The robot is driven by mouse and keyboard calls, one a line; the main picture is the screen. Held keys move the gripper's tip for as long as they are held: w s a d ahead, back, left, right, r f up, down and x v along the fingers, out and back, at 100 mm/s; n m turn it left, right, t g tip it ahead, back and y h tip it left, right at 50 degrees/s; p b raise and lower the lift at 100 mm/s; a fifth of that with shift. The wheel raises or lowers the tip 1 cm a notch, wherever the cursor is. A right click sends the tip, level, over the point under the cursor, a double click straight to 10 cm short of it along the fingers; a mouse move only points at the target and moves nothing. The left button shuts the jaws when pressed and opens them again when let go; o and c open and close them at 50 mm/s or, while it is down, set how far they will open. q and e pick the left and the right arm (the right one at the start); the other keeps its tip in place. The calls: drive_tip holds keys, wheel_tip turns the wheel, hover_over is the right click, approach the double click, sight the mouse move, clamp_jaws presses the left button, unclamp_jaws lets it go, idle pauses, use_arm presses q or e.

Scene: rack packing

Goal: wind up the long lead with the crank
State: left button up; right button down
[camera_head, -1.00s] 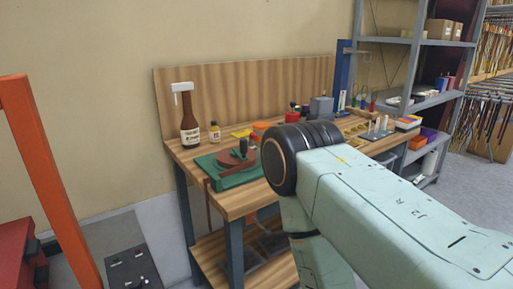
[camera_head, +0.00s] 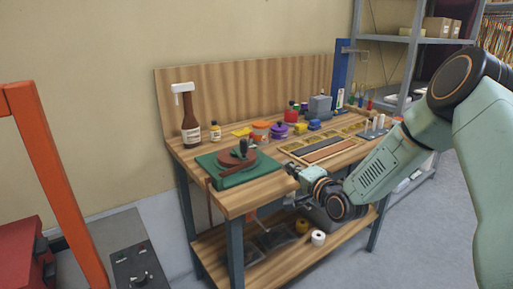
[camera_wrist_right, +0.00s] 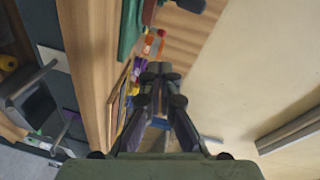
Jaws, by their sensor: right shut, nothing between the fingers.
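The winder stands on a green base (camera_head: 236,177) at the front left of the workbench. Its brown-red reel (camera_head: 250,164) carries a crank with a dark upright knob (camera_head: 243,147). A brown lead (camera_head: 209,203) hangs from it over the bench's front edge. The green base also shows at the top of the right wrist view (camera_wrist_right: 128,28). My right gripper (camera_head: 291,169) is shut and empty, at the bench's front edge to the right of the winder and apart from it. Its closed fingers show in the right wrist view (camera_wrist_right: 160,72). My left gripper is out of view.
A spray bottle (camera_head: 190,122) and small bottle (camera_head: 215,131) stand behind the winder. Jars, a purple roll (camera_head: 279,131) and a divided tray (camera_head: 289,151) fill the bench's middle. The lower shelf (camera_head: 212,248) holds bags and rolls. An orange post (camera_head: 58,190) stands left.

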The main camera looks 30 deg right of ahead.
drive_tip(key=w+m, duration=0.1)
drive_tip(key=w, duration=0.2)
drive_tip(key=w+r+m+b, duration=0.1)
drive_tip(key=w, duration=0.3)
drive_tip(key=w+t, duration=0.1)
drive_tip(key=w, duration=0.2)
drive_tip(key=shift+w+a+r+m+y+b, duration=0.15)
drive_tip(key=shift+a+r+m+y+b, duration=0.15)
drive_tip(key=shift+a+r+m+y, duration=0.1)
drive_tip(key=a, duration=0.1)
drive_tip(key=w+a, duration=0.1)
drive_tip(key=shift+w+a, duration=0.2)
drive_tip(key=shift+a, duration=0.15)
drive_tip(key=shift+w+a, duration=0.1)
drive_tip(key=shift+a, duration=0.45)
drive_tip(key=shift+a, duration=0.1)
